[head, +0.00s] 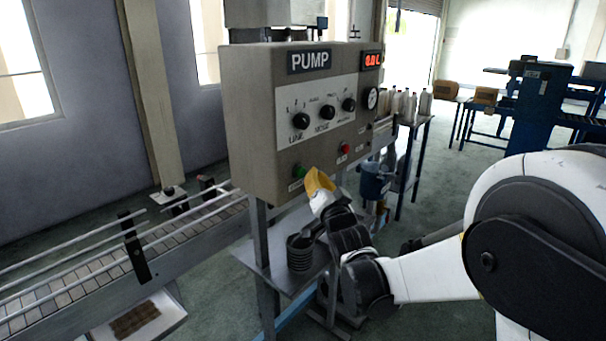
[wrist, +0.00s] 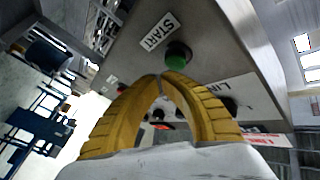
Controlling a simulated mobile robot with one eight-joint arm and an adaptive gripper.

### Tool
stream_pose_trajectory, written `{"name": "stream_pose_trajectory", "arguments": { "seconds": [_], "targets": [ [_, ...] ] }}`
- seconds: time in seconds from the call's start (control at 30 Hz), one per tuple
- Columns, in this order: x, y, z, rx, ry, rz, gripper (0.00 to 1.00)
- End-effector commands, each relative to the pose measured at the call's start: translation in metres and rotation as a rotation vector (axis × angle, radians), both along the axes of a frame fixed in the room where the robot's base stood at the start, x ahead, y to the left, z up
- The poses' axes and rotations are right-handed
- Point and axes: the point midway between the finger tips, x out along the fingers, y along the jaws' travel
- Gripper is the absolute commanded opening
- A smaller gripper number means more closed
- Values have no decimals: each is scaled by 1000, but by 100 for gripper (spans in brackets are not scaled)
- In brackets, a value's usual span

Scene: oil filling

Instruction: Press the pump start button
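The green start button (head: 298,171) is at the lower edge of the front of the grey pump panel (head: 250,120). In the wrist view the green button (wrist: 178,55) sticks out beside a white START label (wrist: 159,31). My gripper (head: 313,172) is just to the right of the button in the head view. In the wrist view the yellow fingertips of my gripper (wrist: 161,77) meet and hold nothing. They appear close in front of the button, slightly to its lower left. I cannot tell whether they touch it.
A red button (head: 345,148) is farther right on the panel, below several black knobs (head: 327,112) and a round gauge (head: 372,98). A red display (head: 371,60) is lit. A conveyor (head: 110,265) runs at the left. A dark ribbed container (head: 299,253) stands below the panel.

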Motion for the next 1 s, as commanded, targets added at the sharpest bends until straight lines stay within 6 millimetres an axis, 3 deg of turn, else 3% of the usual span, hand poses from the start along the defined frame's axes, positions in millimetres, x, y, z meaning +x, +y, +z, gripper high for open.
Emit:
{"name": "stream_pose_trajectory", "arguments": {
  "seconds": [1.0],
  "targets": [
    [6, 8, 0, 0, 0, 0, 0]
  ]
}}
